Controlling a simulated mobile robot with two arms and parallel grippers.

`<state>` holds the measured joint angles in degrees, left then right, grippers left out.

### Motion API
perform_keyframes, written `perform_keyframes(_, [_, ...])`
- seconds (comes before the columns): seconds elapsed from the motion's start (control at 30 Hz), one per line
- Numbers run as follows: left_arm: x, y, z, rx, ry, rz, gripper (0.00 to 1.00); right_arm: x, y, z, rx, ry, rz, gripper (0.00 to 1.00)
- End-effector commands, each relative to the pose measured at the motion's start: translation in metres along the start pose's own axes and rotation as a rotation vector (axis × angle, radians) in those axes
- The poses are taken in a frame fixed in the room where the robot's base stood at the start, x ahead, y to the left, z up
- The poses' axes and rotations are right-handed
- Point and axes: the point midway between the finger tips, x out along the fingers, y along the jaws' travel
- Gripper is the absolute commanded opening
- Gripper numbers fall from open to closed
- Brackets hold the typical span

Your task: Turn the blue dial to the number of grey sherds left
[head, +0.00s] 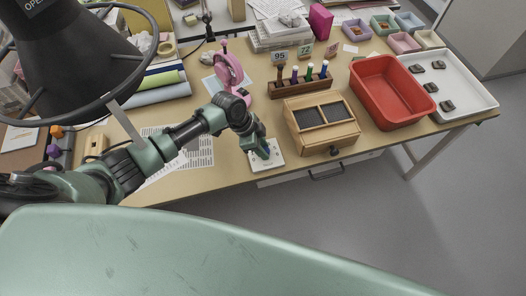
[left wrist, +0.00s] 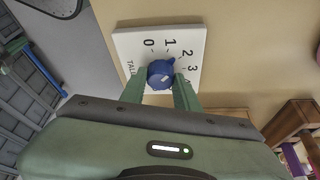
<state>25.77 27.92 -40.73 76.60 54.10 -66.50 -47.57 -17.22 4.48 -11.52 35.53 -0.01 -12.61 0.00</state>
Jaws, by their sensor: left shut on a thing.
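The blue dial (left wrist: 161,74) sits on a white plate (left wrist: 198,42) marked TALLY, with the numbers 0, 1, 2 and 3 visible in the left wrist view; further marks are hidden by a finger. My left gripper (left wrist: 160,90) is shut on the dial, one finger on each side. In the head view the plate (head: 277,162) lies near the table's front edge, under my left gripper (head: 265,149). Several dark grey sherds (head: 438,65) lie apart in the white tray (head: 470,85) at right. My right gripper is not in view.
A wooden box (head: 335,134) with two dark panels stands right of the dial plate. Behind it is a rack of coloured tubes (head: 290,88). A red bin (head: 385,95) stands between box and tray. A pink ring-shaped object (head: 229,72) stands behind my left arm.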

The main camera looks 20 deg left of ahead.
Motion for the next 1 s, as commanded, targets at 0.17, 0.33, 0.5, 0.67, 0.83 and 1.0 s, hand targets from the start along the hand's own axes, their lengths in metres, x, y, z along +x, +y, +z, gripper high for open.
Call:
perform_keyframes(0.17, [0.005,-0.003,0.002,0.155,-0.001,0.061,0.00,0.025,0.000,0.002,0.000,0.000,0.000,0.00])
perform_keyframes(0.33, [0.005,-0.004,0.001,0.304,0.000,0.123,0.00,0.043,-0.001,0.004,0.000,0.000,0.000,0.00])
perform_keyframes(0.5, [0.005,-0.004,0.001,0.453,-0.001,0.185,0.00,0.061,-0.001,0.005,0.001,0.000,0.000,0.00])
perform_keyframes(0.67, [0.005,-0.005,0.000,0.595,-0.001,0.244,0.00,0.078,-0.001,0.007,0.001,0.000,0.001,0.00])
perform_keyframes(0.83, [0.005,-0.006,-0.001,0.744,-0.001,0.306,0.00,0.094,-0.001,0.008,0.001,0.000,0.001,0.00])
perform_keyframes(1.0, [0.006,-0.006,-0.002,0.892,-0.002,0.369,0.00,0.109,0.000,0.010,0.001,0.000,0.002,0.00])
